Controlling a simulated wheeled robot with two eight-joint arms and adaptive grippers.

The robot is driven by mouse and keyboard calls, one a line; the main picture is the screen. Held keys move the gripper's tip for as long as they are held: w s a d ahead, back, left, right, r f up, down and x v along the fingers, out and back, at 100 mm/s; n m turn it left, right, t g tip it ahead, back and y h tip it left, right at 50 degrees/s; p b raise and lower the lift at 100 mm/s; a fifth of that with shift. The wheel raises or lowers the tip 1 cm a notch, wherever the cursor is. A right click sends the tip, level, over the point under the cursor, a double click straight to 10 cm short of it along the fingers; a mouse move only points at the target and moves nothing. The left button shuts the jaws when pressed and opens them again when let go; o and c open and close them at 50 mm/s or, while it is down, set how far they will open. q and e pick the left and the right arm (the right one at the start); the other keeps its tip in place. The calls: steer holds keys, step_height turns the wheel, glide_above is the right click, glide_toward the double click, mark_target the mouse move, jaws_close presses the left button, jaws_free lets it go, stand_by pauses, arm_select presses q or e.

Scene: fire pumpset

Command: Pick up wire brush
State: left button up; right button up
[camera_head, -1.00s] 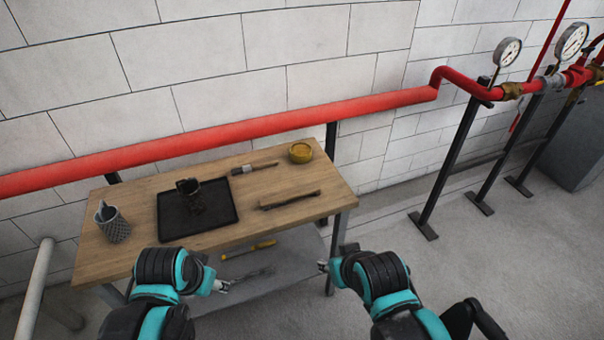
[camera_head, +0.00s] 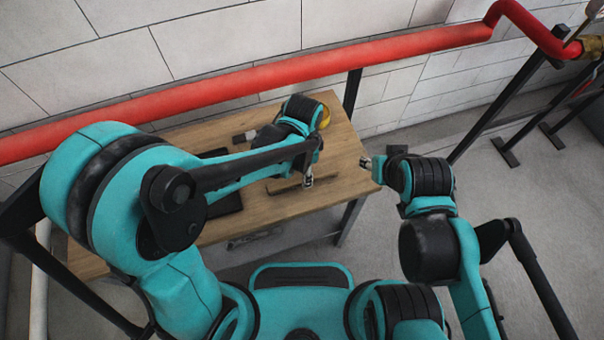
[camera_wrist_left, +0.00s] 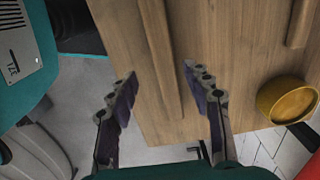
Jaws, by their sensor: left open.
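The wire brush looks like a long, thin brown wooden piece (camera_head: 285,187) lying on the wooden table (camera_head: 345,150) near its front right part. In the left wrist view the wire brush (camera_wrist_left: 162,55) runs lengthwise between the two fingers. My left gripper (camera_head: 308,180) points down over it in the head view, hiding part of it. In the wrist view the left gripper (camera_wrist_left: 160,86) is open, with one finger on each side of the brush and gaps between. My right gripper (camera_head: 367,162) hangs right of the table, apart from it; its jaw opening is too small to judge.
Another brush with a grey ferrule (camera_head: 245,136) lies farther back. A black tray (camera_head: 225,203) is mostly hidden by my left arm. A red pipe (camera_head: 250,80) runs along the wall behind the table.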

mark_target(300, 178)
arm_select(q)
steer(key=f+b, duration=0.1)
steer(key=f, duration=0.1)
steer(key=f+b, duration=0.1)
steer(key=f, duration=0.2)
steer(key=shift+w+a+f+b, duration=0.25)
steer(key=shift+a+f+b, duration=0.1)
steer(key=shift+f+b, duration=0.05)
steer(key=shift+r, duration=0.1)
steer(key=shift+c, duration=0.3)
jaws_close()
